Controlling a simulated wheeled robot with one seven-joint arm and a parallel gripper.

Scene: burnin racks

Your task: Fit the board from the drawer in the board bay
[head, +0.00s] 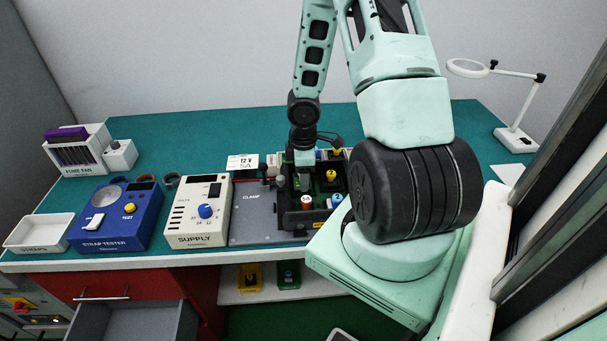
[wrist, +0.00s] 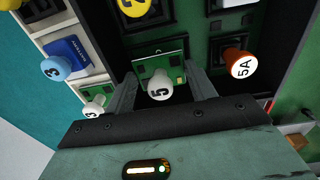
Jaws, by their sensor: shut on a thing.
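In the wrist view my gripper (wrist: 162,76) has its two fingers on either side of a small green board (wrist: 165,62) with a white knob marked 5 (wrist: 161,84). The gripper is shut on this board. The board is over or in the black-walled rack unit; I cannot tell whether it is seated. In the head view my gripper (head: 304,160) points down at the back left part of the black unit (head: 292,218) on the bench, and the held board is hard to make out there. The drawer (head: 135,322) below the bench stands open, and its visible inside looks empty.
Left of the unit stand a supply box (head: 198,212) and a blue strap tester (head: 116,215). A magnifier lamp (head: 515,138) stands right.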

